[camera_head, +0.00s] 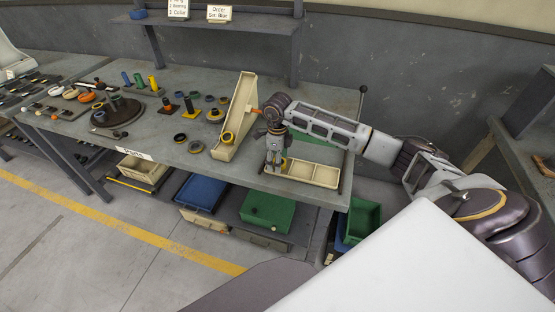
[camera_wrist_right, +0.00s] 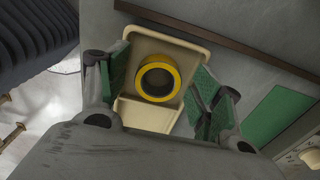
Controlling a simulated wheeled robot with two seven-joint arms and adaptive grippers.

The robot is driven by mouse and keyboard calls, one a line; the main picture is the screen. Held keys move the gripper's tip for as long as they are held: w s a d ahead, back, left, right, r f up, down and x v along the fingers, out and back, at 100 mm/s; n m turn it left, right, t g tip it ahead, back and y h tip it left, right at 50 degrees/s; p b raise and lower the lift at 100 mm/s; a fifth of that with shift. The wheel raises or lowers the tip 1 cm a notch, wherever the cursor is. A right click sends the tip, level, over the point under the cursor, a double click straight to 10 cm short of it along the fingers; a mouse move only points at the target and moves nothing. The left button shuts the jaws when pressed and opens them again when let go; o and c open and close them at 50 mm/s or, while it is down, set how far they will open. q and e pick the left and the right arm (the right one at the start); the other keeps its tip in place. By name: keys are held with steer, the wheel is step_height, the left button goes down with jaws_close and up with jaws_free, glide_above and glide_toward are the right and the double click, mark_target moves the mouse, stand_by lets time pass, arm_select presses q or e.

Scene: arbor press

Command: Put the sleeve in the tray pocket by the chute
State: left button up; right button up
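The sleeve, a short yellow ring with a dark inside (camera_wrist_right: 158,78), sits in a cream pocket in the right wrist view. It appears to be the tray pocket by the chute. In the head view only a bit of yellow shows behind my fingers. The cream tray (camera_head: 326,176) lies at the table's front edge, to the right of the sloping cream chute (camera_head: 240,112). My right gripper (camera_head: 274,160) points down over the tray's left end. In the wrist view its green-padded fingers (camera_wrist_right: 160,88) are spread either side of the sleeve, apparently clear of it. My left gripper is not in view.
Another yellow ring (camera_head: 228,137) rests at the chute's lower end. Several rings and posts stand left of the chute, with a dark round stand (camera_head: 117,111) farther left. A shelf (camera_head: 205,24) with signs rises behind. Blue and green bins (camera_head: 267,212) sit below the table.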

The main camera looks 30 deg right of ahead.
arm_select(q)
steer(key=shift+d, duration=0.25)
arm_select(e)
steer(key=shift+r, duration=0.8)
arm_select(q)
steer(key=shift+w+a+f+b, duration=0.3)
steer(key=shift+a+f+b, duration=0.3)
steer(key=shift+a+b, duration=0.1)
arm_select(e)
step_height(320, 180, up, 11)
steer(key=shift+f, duration=0.2)
steer(key=shift+a, duration=0.1)
stand_by(0.8)
